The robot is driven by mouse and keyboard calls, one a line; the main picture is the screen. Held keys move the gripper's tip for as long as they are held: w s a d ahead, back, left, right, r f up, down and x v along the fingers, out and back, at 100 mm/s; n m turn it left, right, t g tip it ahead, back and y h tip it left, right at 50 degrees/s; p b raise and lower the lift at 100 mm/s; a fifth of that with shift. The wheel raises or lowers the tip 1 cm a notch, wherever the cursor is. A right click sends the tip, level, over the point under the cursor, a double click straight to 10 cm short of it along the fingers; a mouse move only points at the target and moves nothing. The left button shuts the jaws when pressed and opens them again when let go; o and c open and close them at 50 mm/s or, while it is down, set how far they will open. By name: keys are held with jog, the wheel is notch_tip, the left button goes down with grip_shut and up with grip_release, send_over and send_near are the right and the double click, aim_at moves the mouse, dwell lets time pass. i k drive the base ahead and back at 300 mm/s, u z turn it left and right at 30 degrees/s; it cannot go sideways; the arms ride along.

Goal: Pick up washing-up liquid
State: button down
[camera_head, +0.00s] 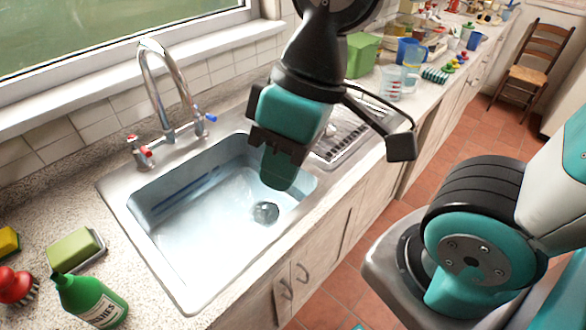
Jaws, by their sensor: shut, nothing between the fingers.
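The washing-up liquid looks to be the green bottle (88,298) with a pale label at the lower left. It stands on the speckled worktop, left of the sink, and its base is cut off by the frame edge. My gripper (279,172) is shut and empty. It points down over the right part of the sink (200,235), well to the right of the bottle and apart from it.
A green soap block on a dish (76,249), a red brush (15,284) and a yellow sponge (8,242) sit near the bottle. A chrome tap (160,85) rises behind the sink. A drainer, green box (362,54) and blue jug (409,50) stand to the right.

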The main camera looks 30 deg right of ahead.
aim_at(87, 298)
jog(key=u, duration=3.05)
jog(key=k, duration=0.85)
jog(key=z, duration=1.95)
